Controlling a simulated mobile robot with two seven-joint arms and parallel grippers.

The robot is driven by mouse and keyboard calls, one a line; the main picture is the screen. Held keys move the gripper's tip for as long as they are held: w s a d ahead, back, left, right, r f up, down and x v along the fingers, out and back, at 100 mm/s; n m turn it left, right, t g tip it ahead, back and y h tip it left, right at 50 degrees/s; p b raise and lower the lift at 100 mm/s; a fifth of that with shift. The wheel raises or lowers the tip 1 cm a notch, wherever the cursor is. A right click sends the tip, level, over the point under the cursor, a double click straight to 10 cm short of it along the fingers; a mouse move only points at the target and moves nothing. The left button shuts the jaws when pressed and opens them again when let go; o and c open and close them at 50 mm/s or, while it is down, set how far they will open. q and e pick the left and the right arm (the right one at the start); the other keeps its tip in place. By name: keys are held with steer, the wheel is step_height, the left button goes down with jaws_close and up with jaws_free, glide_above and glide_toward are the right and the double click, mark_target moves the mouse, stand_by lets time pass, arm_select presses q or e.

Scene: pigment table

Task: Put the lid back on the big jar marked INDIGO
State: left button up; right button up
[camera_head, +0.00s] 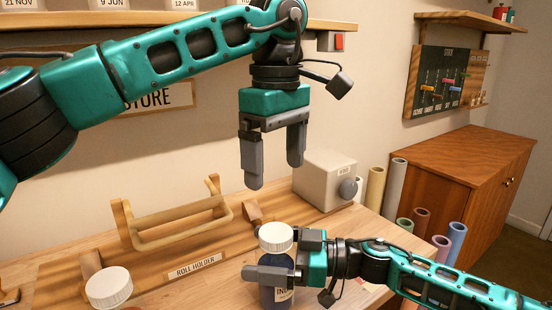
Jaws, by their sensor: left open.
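A dark blue jar (268,294) stands at the lower middle of the head view; its label, partly hidden, starts with "IN". A white ribbed lid (276,237) sits on its top; whether it is screwed down I cannot tell. My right gripper (282,262) comes in from the right, with one finger across the jar's front just below the lid; the other finger is mostly hidden behind. It appears shut on the jar. My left gripper (271,165) points down, open and empty, above and behind the jar. Another white ribbed lid (108,287) shows at the lower left; what is under it is barely visible.
A wooden roll holder (180,222) stands behind, left of the jar, with a "ROLL HOLDER" label (194,266) before it. A pale box with a knob (324,180) stands at the back right. Several upright rolls (396,187) and a brown cabinet (455,185) are beyond the table's right side.

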steer(key=s+d, duration=0.1)
steer(key=d, duration=1.1)
steer(key=shift+s+d+b, duration=0.35)
steer(key=shift+d+b, duration=0.05)
